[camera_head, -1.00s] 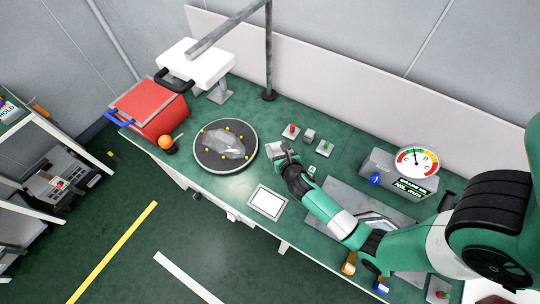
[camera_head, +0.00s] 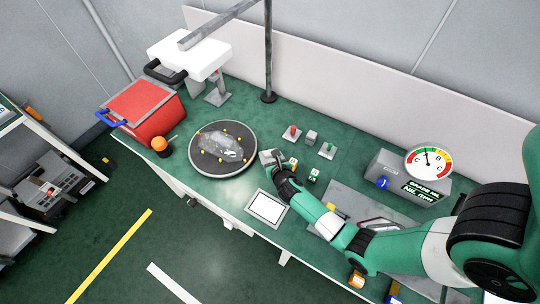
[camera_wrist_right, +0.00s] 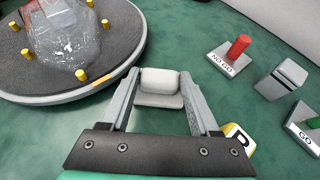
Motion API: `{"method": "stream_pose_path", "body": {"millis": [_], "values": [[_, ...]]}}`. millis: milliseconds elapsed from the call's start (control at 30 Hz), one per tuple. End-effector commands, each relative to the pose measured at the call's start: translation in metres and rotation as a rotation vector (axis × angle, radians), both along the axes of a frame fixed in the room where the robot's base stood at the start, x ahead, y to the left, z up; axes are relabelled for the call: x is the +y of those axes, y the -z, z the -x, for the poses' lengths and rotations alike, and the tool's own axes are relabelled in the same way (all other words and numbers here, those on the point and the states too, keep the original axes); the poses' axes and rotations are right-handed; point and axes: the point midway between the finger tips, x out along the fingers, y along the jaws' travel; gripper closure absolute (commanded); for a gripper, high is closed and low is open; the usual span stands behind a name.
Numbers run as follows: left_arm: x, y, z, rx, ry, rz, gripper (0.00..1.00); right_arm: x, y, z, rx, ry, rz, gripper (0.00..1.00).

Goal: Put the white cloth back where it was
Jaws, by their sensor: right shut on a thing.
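My right gripper (camera_head: 270,157) is just right of the round dark turntable (camera_head: 196,165), low over the green bench. In the right wrist view the gripper (camera_wrist_right: 160,88) is shut on a small, pale, folded pad, which looks like the white cloth (camera_wrist_right: 160,82). The cloth sits between the fingertips beside the turntable's rim; whether it touches the bench I cannot tell. A white square with a dark border (camera_head: 266,207) lies on the bench in front of the gripper. My left gripper is not in view.
A clear-wrapped lamp (camera_head: 219,146) lies among yellow pegs on the turntable. A red NO GO post (camera_wrist_right: 238,47), a grey block (camera_wrist_right: 282,78) and a GO post (camera_head: 327,150) stand to the right. A lettered cube (camera_wrist_right: 238,138) is close to the right finger. A gauge box (camera_head: 405,180) stands farther right.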

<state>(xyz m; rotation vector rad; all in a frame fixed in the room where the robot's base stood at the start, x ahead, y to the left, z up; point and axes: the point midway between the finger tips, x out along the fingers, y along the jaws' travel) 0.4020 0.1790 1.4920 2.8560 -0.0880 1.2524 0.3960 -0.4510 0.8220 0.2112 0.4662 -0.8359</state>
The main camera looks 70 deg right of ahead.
Motion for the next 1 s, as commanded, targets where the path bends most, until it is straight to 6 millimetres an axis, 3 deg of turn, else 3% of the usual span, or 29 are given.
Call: {"method": "stream_pose_path", "body": {"millis": [33,67,100,467,733,1000], "values": [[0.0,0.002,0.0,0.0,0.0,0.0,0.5,0.0,0.003,0.0,0.0,0.0,0.0,0.9],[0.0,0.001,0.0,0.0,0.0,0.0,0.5,0.0,0.002,0.0,0.0,0.0,0.0,0.32],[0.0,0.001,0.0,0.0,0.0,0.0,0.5,0.0,0.001,0.0,0.0,0.0,0.0,0.25],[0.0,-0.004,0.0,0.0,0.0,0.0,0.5,0.003,-0.005,0.002,0.0,-0.001,0.0,0.24],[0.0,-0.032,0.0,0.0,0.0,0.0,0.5,0.042,-0.036,0.036,0.002,-0.005,-0.001,0.24],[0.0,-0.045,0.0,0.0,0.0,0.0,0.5,0.076,-0.057,0.065,0.0,-0.004,0.0,0.24]]}}
